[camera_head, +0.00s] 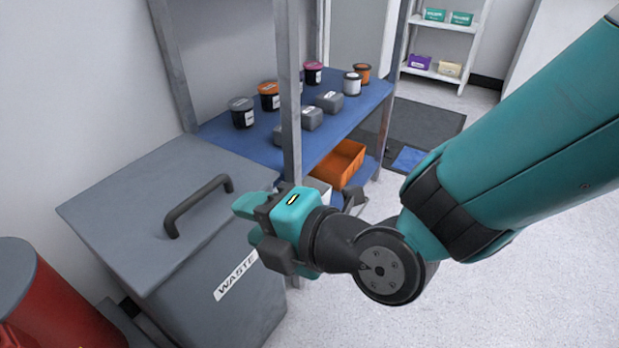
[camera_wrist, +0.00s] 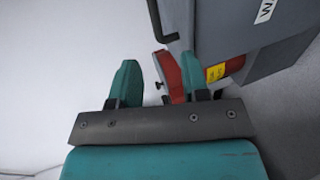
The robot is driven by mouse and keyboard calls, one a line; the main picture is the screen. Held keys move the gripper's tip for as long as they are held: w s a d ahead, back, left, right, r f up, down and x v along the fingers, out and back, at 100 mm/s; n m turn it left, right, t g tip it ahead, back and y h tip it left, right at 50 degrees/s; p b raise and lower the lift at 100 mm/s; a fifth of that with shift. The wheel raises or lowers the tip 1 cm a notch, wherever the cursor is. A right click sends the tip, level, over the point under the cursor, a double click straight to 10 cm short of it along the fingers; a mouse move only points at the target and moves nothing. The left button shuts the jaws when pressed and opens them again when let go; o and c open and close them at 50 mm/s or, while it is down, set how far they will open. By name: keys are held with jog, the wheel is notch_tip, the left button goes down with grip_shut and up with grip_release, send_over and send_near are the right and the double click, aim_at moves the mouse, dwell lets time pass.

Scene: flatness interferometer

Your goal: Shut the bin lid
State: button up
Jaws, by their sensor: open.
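The grey waste bin (camera_head: 245,305) stands at the lower left in the head view, with a white WASTE label on its front. Its grey lid (camera_head: 120,215) lies flat across the top, and I see no gap under it. A dark bar handle (camera_head: 198,203) stands up from the lid. My gripper (camera_head: 246,222) is just right of the handle, overlapping the lid's right edge in the picture; I see no contact. In the wrist view my gripper (camera_wrist: 160,82) is open and empty, with the bin (camera_wrist: 235,30) at the upper right.
A red container (camera_head: 55,300) stands left of the bin. Behind the bin, a blue-topped bench (camera_head: 210,128) with metal posts (camera_head: 288,90) holds jars and grey blocks; an orange tray (camera_head: 340,165) sits below. Open floor (camera_head: 480,300) lies to the right.

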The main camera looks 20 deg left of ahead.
jog(key=v, duration=0.5)
jog(key=shift+d, duration=0.1)
dwell(0.3)
jog(key=s+d+r+m+g+h+p, duration=0.1)
jog(key=s+d+r+m+g+h, duration=0.3)
jog(key=d+m, duration=0.85)
jog(key=w+d+r+m+h+p, duration=0.15)
jog(key=d+m+h, duration=0.35)
jog(key=d+m, duration=0.75)
notch_tip(320, 180, up, 38)
jog(key=p, duration=3.7)
jog(key=shift+s+a+m, duration=0.25)
jog(key=shift+m, duration=0.05)
jog(key=shift+r, duration=0.1)
